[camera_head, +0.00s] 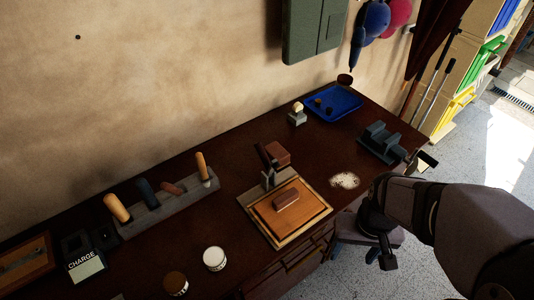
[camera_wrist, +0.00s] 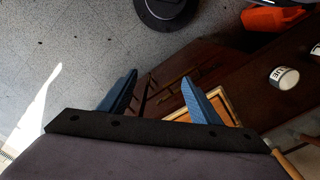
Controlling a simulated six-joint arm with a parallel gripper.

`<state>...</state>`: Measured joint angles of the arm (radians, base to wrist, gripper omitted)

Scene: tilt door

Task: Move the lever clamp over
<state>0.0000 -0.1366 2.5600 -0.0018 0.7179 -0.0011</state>
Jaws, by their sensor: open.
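The lever clamp (camera_head: 267,166) stands at the back edge of a light wooden board (camera_head: 263,231) on the dark workbench. Its dark handle tilts up to the left, with a brown block beside it. A small brown block (camera_head: 286,199) lies on the board's orange-brown panel. My gripper (camera_head: 380,259) is off the front edge of the bench, to the right of the board and well apart from the clamp. In the wrist view my gripper (camera_wrist: 160,80) has its two blue fingers spread with nothing held. Part of the board's frame shows behind the right finger; the clamp is not discernible there.
A vise (camera_head: 380,143) and a blue tray (camera_head: 334,103) are at the right of the bench. A tool rack (camera_head: 167,205) with several handles stands left of the board. Two round tins (camera_head: 214,258) are near the front left. A pale powdery patch (camera_head: 344,181) lies right of the board.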

